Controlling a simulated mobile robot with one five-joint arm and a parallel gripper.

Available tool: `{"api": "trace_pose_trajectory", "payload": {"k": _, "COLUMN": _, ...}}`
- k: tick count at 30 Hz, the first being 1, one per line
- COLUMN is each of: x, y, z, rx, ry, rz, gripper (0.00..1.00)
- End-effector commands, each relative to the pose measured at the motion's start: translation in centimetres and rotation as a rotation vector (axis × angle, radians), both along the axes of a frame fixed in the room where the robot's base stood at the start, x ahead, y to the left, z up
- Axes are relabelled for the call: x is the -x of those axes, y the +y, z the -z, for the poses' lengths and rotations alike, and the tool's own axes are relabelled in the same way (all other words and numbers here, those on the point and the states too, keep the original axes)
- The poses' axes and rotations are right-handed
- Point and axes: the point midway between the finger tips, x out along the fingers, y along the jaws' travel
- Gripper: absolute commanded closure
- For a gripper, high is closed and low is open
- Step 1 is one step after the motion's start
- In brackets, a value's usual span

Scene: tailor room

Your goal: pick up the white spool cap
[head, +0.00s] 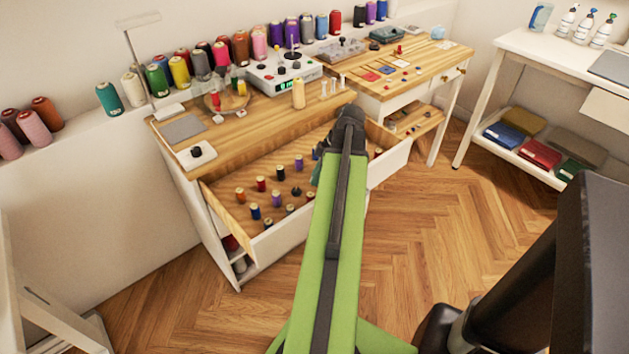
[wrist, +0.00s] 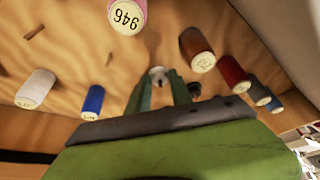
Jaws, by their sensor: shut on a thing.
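My gripper (wrist: 160,84) points down into the open drawer, its two green fingers shut on a small white piece, which looks like the white spool cap (wrist: 158,74). In the wrist view the cap shows between the fingertips, partly covered by them. In the head view my arm hides most of the gripper; only a greenish bit (head: 317,167) shows beside the arm, and the cap cannot be seen there.
The open drawer (head: 228,207) holds several thread spools. In the wrist view a white spool (wrist: 36,88) and a blue spool (wrist: 93,102) stand left, a pink spool (wrist: 127,15) above, and a brown spool (wrist: 197,50) and a red spool (wrist: 234,74) right.

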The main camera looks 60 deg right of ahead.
Motion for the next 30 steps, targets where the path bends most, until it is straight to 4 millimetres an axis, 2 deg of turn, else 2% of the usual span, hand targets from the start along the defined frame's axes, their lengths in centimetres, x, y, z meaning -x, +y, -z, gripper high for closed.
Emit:
{"api": "trace_pose_trajectory", "payload": {"k": 3, "x": 0.0, "y": 0.0, "z": 0.0, "rx": 0.0, "ry": 0.0, "rz": 0.0, "gripper": 1.0}}
{"api": "trace_pose_trajectory", "payload": {"k": 20, "x": 0.0, "y": 0.0, "z": -0.5, "rx": 0.0, "ry": 0.0, "rz": 0.0, "gripper": 1.0}}
{"api": "trace_pose_trajectory", "payload": {"k": 26, "x": 0.1, "y": -0.1, "z": -3.3, "rx": 0.0, "ry": 0.0, "rz": 0.001, "gripper": 1.0}}
{"api": "trace_pose_trajectory", "payload": {"k": 30, "x": 0.1, "y": -0.1, "z": -6.4, "rx": 0.0, "ry": 0.0, "rz": 0.001, "gripper": 1.0}}
